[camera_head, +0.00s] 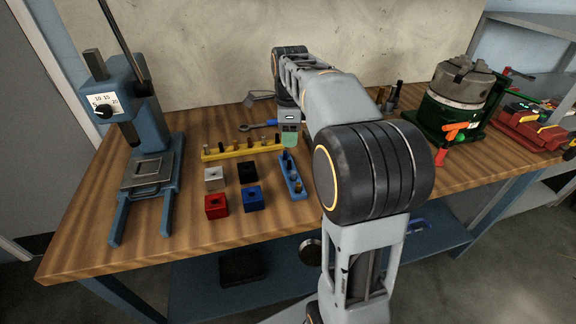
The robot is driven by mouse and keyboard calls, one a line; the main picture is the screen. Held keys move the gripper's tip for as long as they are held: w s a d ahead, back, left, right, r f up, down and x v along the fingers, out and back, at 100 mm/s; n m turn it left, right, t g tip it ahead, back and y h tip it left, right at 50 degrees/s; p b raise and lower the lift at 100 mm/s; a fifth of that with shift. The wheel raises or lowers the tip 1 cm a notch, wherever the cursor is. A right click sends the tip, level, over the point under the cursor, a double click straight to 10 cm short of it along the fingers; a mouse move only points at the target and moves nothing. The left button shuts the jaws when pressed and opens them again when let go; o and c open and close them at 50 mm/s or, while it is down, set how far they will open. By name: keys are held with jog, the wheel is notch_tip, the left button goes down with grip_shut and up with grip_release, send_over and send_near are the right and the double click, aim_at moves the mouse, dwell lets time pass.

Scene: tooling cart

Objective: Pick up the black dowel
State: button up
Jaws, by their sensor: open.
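My gripper (289,138) points down over the bench, with pale green fingers. It is at the right end of a yellow strip (225,153) and behind a blue strip (296,188). Both strips hold several small upright pegs, some dark. I cannot tell for certain which one is the black dowel at this size. No object shows clearly between the fingers. My arm hides part of the bench to the right of the gripper.
White (213,184), black (247,178), red (216,211) and blue (253,204) blocks stand in front of the yellow strip. A blue press (150,115) stands left. A green-based chuck (447,117) and red vise (525,130) are right. A wrench (246,127) lies behind.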

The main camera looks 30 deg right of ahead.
send_over(289, 161)
notch_tip(289, 161, down, 4)
jog(key=shift+w+a+f+b, duration=0.1)
jog(key=shift+b, duration=0.2)
jog(key=shift+f+b, duration=0.45)
jog(key=shift+f, duration=2.2)
grip_shut()
